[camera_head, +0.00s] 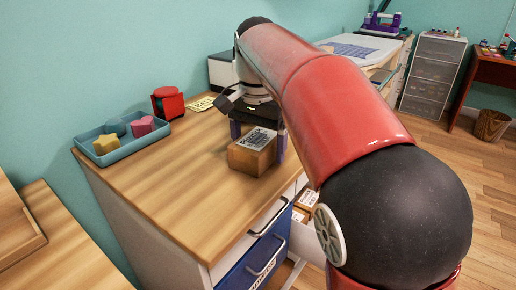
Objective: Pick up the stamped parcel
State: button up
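The stamped parcel (252,155) is a small brown box with a black-and-white printed label on top. It rests on the wooden counter near its right edge. My gripper (258,136) points down at the box, with its dark purple fingers spread apart. One finger shows behind the box's left part, its lower end hidden. The other finger is close by the box's right side. I cannot tell whether either finger touches the box.
A blue tray (97,158) with a yellow star and other coloured shapes sits at the counter's left, beside a red container (168,103). Below the right edge are blue drawers (262,256) and an open drawer with boxes. The counter's front left is clear.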

jog(key=c, duration=1)
jog(key=shift+o, duration=0.2)
jog(key=shift+r, duration=0.1)
